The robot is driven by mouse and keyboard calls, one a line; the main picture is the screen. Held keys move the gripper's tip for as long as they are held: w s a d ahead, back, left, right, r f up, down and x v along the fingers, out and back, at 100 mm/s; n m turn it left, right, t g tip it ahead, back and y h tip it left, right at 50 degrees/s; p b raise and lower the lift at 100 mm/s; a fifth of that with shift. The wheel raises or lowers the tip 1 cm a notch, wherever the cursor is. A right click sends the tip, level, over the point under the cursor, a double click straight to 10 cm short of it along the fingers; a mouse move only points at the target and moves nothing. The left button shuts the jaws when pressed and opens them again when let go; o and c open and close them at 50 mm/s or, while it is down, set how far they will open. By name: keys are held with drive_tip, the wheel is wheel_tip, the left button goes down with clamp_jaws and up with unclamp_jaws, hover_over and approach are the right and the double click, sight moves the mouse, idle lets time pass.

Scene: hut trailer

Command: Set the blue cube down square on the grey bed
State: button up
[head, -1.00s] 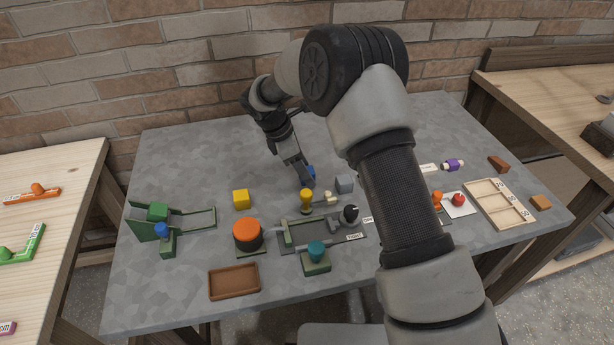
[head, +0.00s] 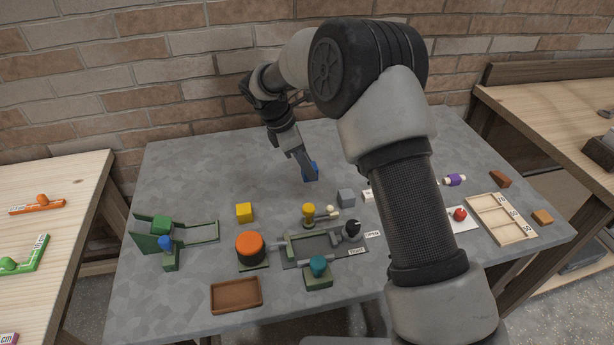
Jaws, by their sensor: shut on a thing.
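The blue cube (head: 311,173) is at my gripper's fingertips, above the back middle of the grey table. My gripper (head: 309,170) points down and is shut on it. The fingers cover part of the cube, and its height over the table is hard to judge. The grey bed (head: 297,251) appears to be the flat dark plate with green edging in the front middle, nearer the camera than the cube. A black-knobbed part and a teal-knobbed part stand at its edges.
A grey cube (head: 346,198), a yellow cube (head: 244,212) and a yellow-topped peg (head: 309,214) stand between cube and bed. A large orange button (head: 249,246) is left of the bed, a brown tray (head: 236,295) in front. My arm hides part of the right side.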

drive_tip(key=r, duration=0.2)
drive_tip(key=shift+s+r, duration=0.25)
drive_tip(key=shift+r, duration=0.15)
drive_tip(key=s+a+r, duration=0.1)
drive_tip(key=s, duration=0.3)
drive_tip(key=p, duration=0.1)
hover_over(307, 248)
drive_tip(key=a, duration=0.2)
drive_tip(key=f, duration=0.5)
drive_tip(key=shift+s, duration=0.25)
drive_tip(key=shift+f+b, duration=0.65)
drive_tip(key=shift+f, duration=1.7)
drive_tip(key=shift+f, duration=0.1)
drive_tip(key=o, duration=0.7)
drive_tip(key=shift+f, duration=0.1)
drive_tip(key=shift+c, duration=0.2)
drive_tip(key=shift+o, duration=0.8)
